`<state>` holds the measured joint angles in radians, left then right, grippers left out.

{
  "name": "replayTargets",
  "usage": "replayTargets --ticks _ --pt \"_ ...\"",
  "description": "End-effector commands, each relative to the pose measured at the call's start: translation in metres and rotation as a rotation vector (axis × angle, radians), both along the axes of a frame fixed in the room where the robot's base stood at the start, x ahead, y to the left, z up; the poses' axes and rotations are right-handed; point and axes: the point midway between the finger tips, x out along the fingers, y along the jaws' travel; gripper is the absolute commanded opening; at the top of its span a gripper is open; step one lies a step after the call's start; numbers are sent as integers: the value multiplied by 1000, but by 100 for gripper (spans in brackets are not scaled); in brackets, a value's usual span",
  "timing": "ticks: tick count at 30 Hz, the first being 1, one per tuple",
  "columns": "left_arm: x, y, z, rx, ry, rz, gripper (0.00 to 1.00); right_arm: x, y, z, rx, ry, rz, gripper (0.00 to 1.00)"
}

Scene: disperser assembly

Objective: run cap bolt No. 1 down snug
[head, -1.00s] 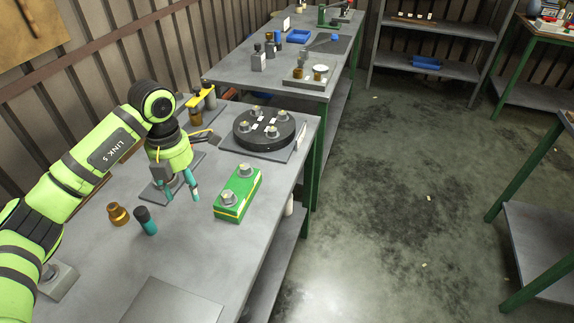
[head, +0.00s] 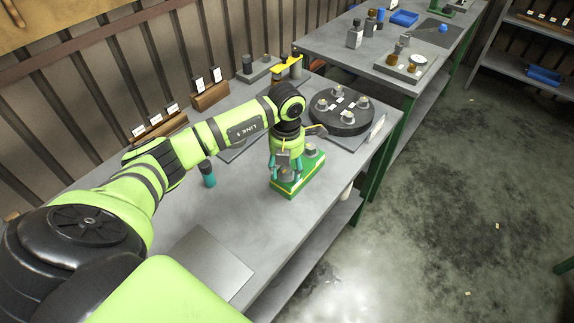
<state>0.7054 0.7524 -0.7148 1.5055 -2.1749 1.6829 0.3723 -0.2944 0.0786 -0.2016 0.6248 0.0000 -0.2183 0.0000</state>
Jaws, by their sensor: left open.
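My left gripper (head: 285,168) is over the near end of a green block (head: 308,172) on the bench. Its teal fingers are open, one on each side of the near grey bolt (head: 287,176). I cannot tell whether they touch it. A second grey bolt (head: 311,149) stands upright at the far end of the block. Behind the block, a round black disc (head: 341,126) carries several upright grey bolts and small white labels. No bolt number is readable. My right gripper is out of view.
A dark-topped teal cylinder (head: 208,174) stands left of the block, beside my arm. A flat grey plate (head: 205,265) lies at the near bench edge. Wooden holders with cards (head: 209,95) stand along the wall. A second bench (head: 330,45) with a tray is behind.

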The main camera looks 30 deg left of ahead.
Motion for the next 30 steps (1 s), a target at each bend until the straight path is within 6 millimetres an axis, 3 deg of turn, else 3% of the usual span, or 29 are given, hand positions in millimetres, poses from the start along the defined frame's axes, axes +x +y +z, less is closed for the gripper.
replayTargets --ticks 5,8,9,20,30 --pt "0 0 0 0 0 0 53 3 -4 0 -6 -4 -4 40" --pt "0 0 0 0 0 0 17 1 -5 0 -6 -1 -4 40" --pt "0 0 0 0 0 0 1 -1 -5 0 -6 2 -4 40" --pt "0 0 -1 1 1 -18 0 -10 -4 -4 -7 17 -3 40" --pt "0 1 -4 2 -1 -201 0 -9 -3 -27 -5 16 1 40"
